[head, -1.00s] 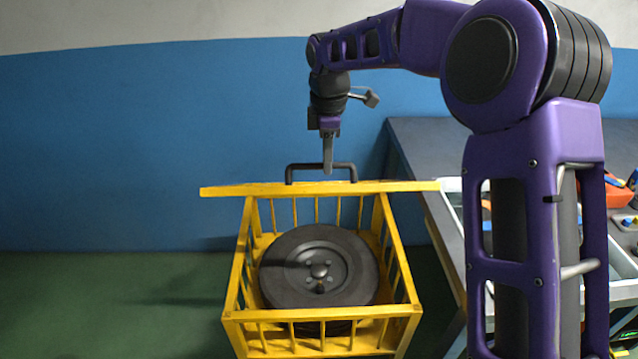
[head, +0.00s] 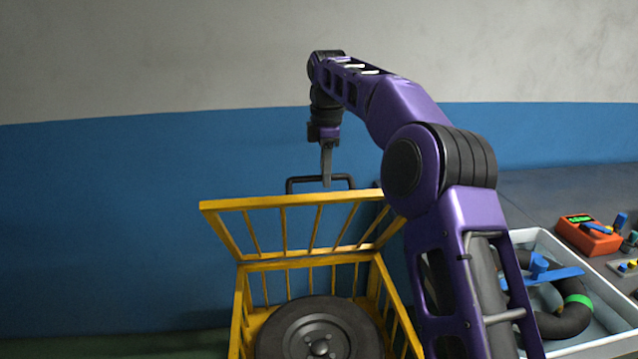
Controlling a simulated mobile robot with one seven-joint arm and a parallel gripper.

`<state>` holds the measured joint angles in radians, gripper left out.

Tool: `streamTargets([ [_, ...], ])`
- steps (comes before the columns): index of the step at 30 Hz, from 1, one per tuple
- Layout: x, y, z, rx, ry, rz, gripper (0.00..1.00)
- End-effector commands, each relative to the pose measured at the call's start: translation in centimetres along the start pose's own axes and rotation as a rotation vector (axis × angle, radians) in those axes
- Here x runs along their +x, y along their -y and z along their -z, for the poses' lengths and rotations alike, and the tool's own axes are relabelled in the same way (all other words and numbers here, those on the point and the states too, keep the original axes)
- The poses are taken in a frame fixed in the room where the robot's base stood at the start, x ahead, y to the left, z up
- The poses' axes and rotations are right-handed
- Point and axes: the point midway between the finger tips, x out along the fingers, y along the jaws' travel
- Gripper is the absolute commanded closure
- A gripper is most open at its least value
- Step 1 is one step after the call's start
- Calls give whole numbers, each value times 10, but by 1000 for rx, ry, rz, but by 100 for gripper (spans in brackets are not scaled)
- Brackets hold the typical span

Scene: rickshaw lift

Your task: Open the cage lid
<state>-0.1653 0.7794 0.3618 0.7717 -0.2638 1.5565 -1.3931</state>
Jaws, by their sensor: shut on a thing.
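The yellow barred cage (head: 240,315) stands on the floor, with a dark wheel (head: 318,335) inside. Its lower part is cut off by the picture's bottom edge. The yellow barred lid (head: 290,203) stands raised at the cage's back edge, and the cage top is open in front of it. A dark U-shaped handle (head: 295,181) sits on the lid's free edge. My gripper (head: 327,180) points down from above, shut on the middle of the handle. The finger contact is too small to see clearly.
A grey table (head: 560,190) is at the right, bearing a white tray (head: 612,338) with a black ring and blue parts. An orange device (head: 588,235) sits behind the tray. A blue and grey wall is behind the cage. Floor left of the cage looks clear.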

Motion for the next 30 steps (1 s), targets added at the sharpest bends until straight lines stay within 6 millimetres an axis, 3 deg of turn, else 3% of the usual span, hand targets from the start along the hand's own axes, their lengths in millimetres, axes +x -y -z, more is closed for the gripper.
streamTargets([
  [8, 1, -10, -10, 3, 3, 6, 100],
  [23, 1, -12, -11, 1, 2, 9, 100],
  [24, 1, -12, -11, 1, 2, 9, 78],
  [29, -1, -11, -10, 0, 1, 7, 50],
  [30, -1, -11, -10, 0, 1, 7, 50],
])
